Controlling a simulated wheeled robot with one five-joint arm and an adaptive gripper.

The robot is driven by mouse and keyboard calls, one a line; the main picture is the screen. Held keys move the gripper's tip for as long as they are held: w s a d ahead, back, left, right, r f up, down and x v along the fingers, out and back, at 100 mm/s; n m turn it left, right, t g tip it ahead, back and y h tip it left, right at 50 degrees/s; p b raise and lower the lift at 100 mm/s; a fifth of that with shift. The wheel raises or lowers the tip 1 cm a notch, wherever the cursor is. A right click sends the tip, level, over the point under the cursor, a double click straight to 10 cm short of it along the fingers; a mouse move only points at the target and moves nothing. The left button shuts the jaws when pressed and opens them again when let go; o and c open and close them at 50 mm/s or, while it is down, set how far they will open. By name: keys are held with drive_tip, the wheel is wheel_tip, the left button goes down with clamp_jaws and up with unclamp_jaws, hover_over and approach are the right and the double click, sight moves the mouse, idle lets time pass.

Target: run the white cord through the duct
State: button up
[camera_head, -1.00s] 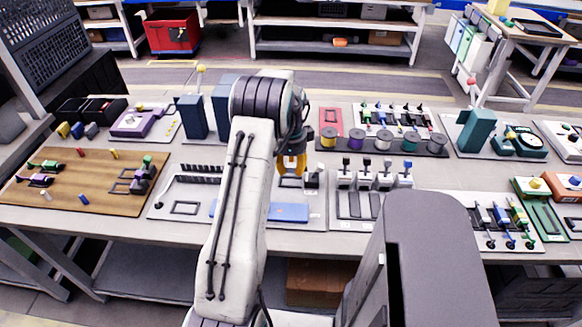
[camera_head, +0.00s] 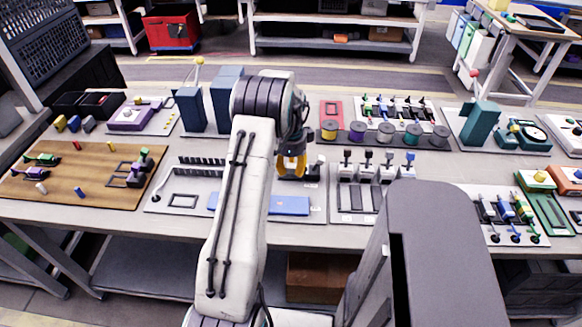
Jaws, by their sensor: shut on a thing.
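A grey board (camera_head: 240,208) at the middle of the bench carries a row of black comb-like fins (camera_head: 200,161), which looks like the duct. A blue strip (camera_head: 290,206) lies along its front, partly behind my arm. My gripper (camera_head: 292,172), with orange fingers, is low over the right back part of this board. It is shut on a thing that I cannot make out. A dark block sits beside the fingertips (camera_head: 313,168). I cannot make out the white cord, and my arm hides the middle of the board.
A wooden board (camera_head: 70,195) with small parts lies to the left. Blue upright blocks (camera_head: 190,110) stand behind the grey board.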

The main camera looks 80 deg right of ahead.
sight(291, 168)
drive_tip(key=shift+f+b, duration=0.45)
drive_tip(key=shift+f, duration=0.2)
idle(0.8)
drive_tip(key=o, duration=1.1)
drive_tip(key=shift+r, duration=0.15)
wheel_tip(291, 168, up, 12)
drive_tip(key=shift+a, duration=0.15)
idle(1.0)
